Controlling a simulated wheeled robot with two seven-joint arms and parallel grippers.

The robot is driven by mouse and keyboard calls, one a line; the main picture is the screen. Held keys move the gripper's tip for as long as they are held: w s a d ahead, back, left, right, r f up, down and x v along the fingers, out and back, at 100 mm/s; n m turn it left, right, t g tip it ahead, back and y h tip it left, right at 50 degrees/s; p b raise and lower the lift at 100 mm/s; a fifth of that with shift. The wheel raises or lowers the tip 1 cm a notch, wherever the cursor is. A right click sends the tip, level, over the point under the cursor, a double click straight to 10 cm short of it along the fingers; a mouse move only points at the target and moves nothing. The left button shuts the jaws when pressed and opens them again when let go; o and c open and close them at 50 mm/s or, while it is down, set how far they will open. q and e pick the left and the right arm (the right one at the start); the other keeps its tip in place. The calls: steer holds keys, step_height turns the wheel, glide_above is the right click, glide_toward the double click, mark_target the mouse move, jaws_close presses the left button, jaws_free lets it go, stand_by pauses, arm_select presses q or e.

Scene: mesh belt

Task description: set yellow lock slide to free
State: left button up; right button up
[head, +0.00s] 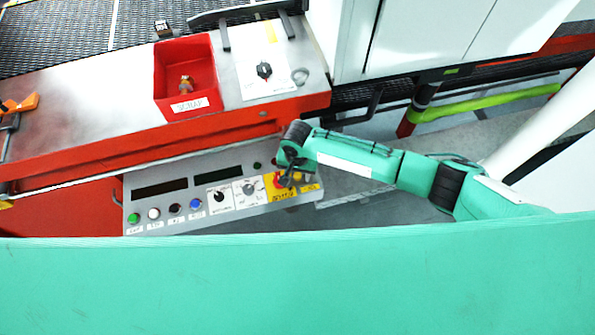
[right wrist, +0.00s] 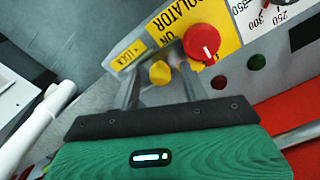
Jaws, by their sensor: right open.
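The yellow lock slide shows as a small yellow knob (right wrist: 160,73) beside a yellow label reading LOCK (right wrist: 131,55) in the right wrist view. My right gripper (right wrist: 157,76) is open, with its fingers on either side of the knob. I cannot tell whether they touch it. The red isolator switch (right wrist: 201,43) on its yellow plate (right wrist: 183,24) is just right of the knob. In the head view my right gripper (head: 288,177) is over the right end of the control panel (head: 168,168) and partly hides the slide. My left gripper is not in view.
The panel also carries a dial (head: 248,189), a selector (head: 220,198) and several push buttons, including a blue one (head: 195,205). A red scrap bin (head: 183,52) stands on the red-edged bench behind. A white cabinet (head: 420,38) is at the back right.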

jaws_close()
steer(key=shift+w+d+r+p, duration=0.15)
steer(key=shift+d+p, duration=0.35)
steer(key=shift+d, duration=0.3)
steer(key=shift+w+d+p, duration=0.15)
steer(key=shift+d+p, duration=0.35)
steer(key=shift+d, duration=0.55)
steer(key=shift+w+f, duration=0.15)
steer(key=shift+f, duration=0.05)
steer(key=shift+c, duration=0.5)
jaws_free()
steer(key=shift+o, duration=0.5)
steer(key=shift+d, duration=0.15)
steer(key=shift+r, duration=0.1)
